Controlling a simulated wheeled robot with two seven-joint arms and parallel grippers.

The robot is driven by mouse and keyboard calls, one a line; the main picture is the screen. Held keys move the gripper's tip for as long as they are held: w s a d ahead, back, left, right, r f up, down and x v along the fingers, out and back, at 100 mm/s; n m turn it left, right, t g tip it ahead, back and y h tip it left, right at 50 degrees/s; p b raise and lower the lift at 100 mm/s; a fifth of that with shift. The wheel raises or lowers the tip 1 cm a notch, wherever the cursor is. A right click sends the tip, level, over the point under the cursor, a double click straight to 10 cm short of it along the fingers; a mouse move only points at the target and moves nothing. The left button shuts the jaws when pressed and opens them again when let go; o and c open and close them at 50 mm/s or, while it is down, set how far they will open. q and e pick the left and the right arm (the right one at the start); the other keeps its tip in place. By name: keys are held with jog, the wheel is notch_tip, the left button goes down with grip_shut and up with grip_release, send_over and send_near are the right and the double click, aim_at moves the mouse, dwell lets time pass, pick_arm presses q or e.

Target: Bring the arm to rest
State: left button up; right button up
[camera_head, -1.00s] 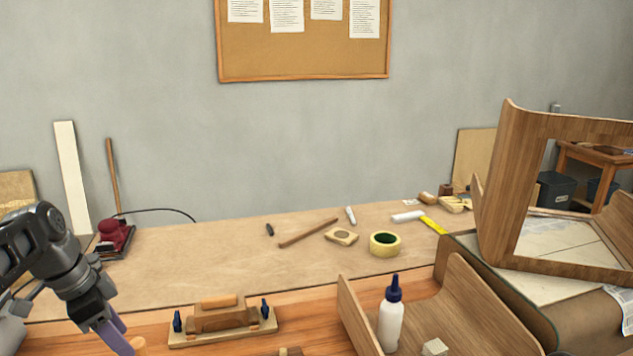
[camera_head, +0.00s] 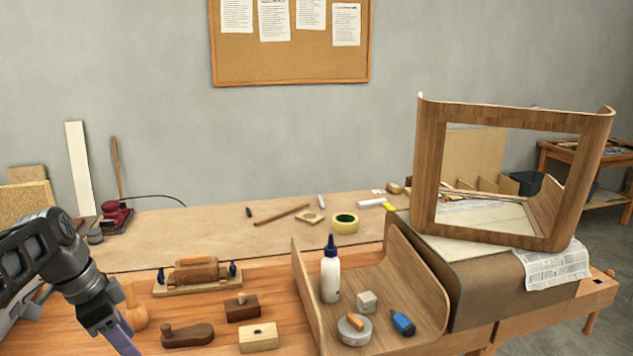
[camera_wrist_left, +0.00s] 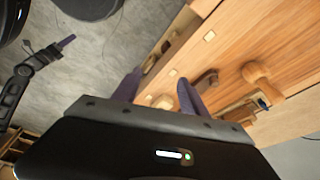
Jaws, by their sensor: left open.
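My left arm comes in from the left in the head view, and its gripper (camera_head: 122,338) points down by the bench's front left, partly cut off by the frame edge. In the left wrist view its two purple fingers (camera_wrist_left: 157,90) stand apart with nothing held between them. The gripper hangs near the bench's edge, beside the wooden tools. Another arm of mine, with a purple finger (camera_wrist_left: 66,43), shows at the left of the wrist view over the grey floor. Its jaw opening cannot be made out.
The wooden bench (camera_head: 95,330) holds a round-knobbed tool (camera_head: 135,312), a plane-like block (camera_head: 197,272) and small wooden blocks. A curved wooden tray (camera_head: 410,275) holds a glue bottle (camera_head: 330,275). A bent wooden frame (camera_head: 430,165) stands at right.

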pick_arm(q)
jog(key=w+d+f+n, duration=0.1)
jog(key=d+f+n, duration=0.1)
jog(key=d+f, duration=0.5)
jog(key=w+d+f+n+g, duration=0.1)
jog(key=d+f, duration=0.2)
jog(key=f, duration=0.8)
jog(key=d+f+n, duration=0.2)
jog(key=d+f, duration=0.3)
jog(key=f, duration=0.5)
jog(key=s+d+f+n+h, duration=0.1)
jog(key=s+d+f+n, duration=0.2)
jog(key=s+d+f, duration=0.5)
jog(key=s+d+f+n, duration=0.3)
jog(key=s+d+f, duration=0.5)
jog(key=s, duration=0.5)
jog(key=shift+s+f+g+h, duration=0.2)
jog(key=shift+f+g+h, duration=0.1)
jog(key=shift+h, duration=0.1)
